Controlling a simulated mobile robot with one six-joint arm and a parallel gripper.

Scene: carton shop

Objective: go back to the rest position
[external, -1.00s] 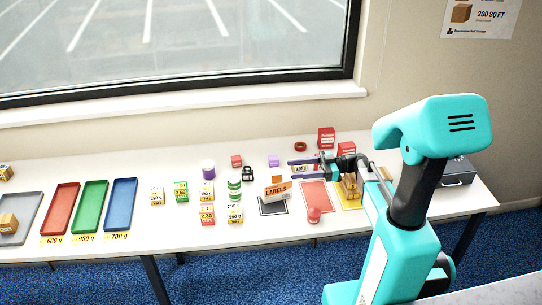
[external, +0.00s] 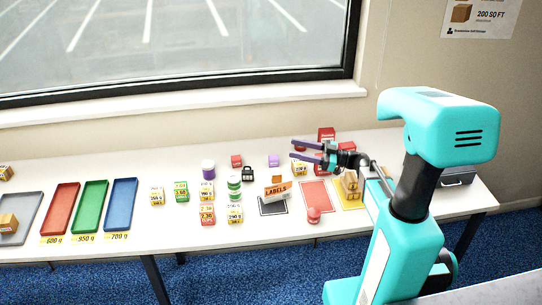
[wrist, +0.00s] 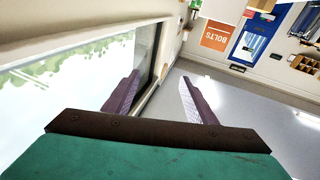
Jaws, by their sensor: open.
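My gripper (external: 293,149) is open and empty. In the external view it is raised above the back right part of the white table, with its two purple fingers pointing left. In the wrist view the two fingers of my gripper (wrist: 163,85) stand apart with nothing between them. The wrist view looks past the window towards the far wall and floor, and shows none of the table top.
Red, green (external: 89,206) and blue trays lie at the left. The window (external: 180,45) is behind the table.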

